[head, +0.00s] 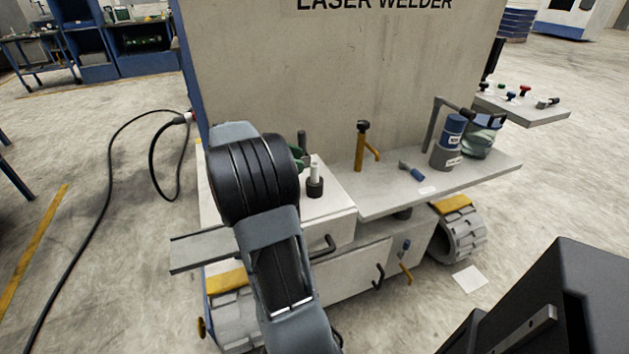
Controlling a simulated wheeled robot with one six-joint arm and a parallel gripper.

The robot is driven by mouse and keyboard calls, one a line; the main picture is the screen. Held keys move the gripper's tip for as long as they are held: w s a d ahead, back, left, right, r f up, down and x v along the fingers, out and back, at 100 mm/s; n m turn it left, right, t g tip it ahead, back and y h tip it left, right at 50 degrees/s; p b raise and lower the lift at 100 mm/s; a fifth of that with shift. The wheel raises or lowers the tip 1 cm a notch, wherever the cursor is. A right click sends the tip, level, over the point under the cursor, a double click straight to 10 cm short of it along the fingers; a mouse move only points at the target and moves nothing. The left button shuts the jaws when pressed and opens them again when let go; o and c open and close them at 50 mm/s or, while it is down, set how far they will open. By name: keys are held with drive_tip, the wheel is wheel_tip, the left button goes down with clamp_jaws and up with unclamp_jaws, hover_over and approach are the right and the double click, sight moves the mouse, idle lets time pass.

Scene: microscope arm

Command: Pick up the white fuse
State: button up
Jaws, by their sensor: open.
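The white fuse (315,171) looks to be the small white upright cylinder standing in a short black holder (315,189). The holder is on the light top of the left part of the cart (333,203). My arm's black joint and grey link cover the area just left of it. I cannot make out my gripper; it seems hidden behind my own arm. How far it is from the fuse does not show.
A dark post with a green part (299,157) stands beside my arm, close to the fuse. Right are a yellow-brown post (361,146), a blue-handled item (411,171), a blue-grey canister (446,145) and a glass container (481,137). The tall laser welder panel (335,75) rises behind.

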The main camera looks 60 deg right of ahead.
sight(314, 164)
drive_tip(key=shift+x, duration=3.6)
drive_tip(key=c, duration=1)
